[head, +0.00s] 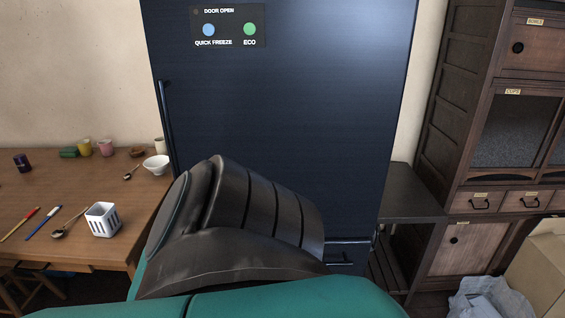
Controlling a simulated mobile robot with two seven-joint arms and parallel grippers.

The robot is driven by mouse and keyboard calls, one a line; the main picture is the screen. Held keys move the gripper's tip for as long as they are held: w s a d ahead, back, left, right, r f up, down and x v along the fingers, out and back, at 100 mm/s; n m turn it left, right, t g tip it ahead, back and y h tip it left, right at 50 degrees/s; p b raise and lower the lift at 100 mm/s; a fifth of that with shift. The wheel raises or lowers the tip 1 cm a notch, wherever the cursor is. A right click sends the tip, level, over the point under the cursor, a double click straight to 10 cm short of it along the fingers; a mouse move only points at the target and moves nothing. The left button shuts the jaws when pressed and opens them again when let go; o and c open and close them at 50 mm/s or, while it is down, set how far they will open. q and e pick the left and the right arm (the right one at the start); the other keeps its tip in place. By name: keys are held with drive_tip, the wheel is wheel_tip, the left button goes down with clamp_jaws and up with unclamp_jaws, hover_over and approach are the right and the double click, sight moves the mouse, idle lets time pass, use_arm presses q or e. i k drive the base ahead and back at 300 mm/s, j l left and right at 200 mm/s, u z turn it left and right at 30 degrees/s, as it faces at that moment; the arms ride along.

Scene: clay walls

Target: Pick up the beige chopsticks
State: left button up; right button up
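I cannot clearly make out beige chopsticks in the head view. A thin red stick with a paler, yellowish end (20,224) lies on the wooden table (80,194) at the left. A thin blue and white stick (42,223) lies just right of it. Both are too small to name for sure. A large dark grey and teal part of my arm fills the lower middle and hides what is behind it. Neither of my grippers shows.
A white slotted holder (103,220) stands near the table's front edge, with a spoon (62,231) beside it. A white bowl (156,165) and several small cups stand at the back. A dark blue fridge (285,110) fills the middle. Wooden cabinets (476,203) stand right.

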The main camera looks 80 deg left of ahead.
sight(33, 211)
drive_tip(key=u, duration=3.05)
drive_tip(key=i+j+u, duration=0.1)
drive_tip(key=u, duration=0.25)
drive_tip(key=i+j+u, duration=0.15)
drive_tip(key=u, duration=0.25)
drive_tip(key=i+j+u, duration=0.1)
drive_tip(key=u, duration=0.25)
drive_tip(key=i+j, duration=0.15)
drive_tip(key=i, duration=0.3)
drive_tip(key=i+j, duration=0.1)
drive_tip(key=i, duration=0.35)
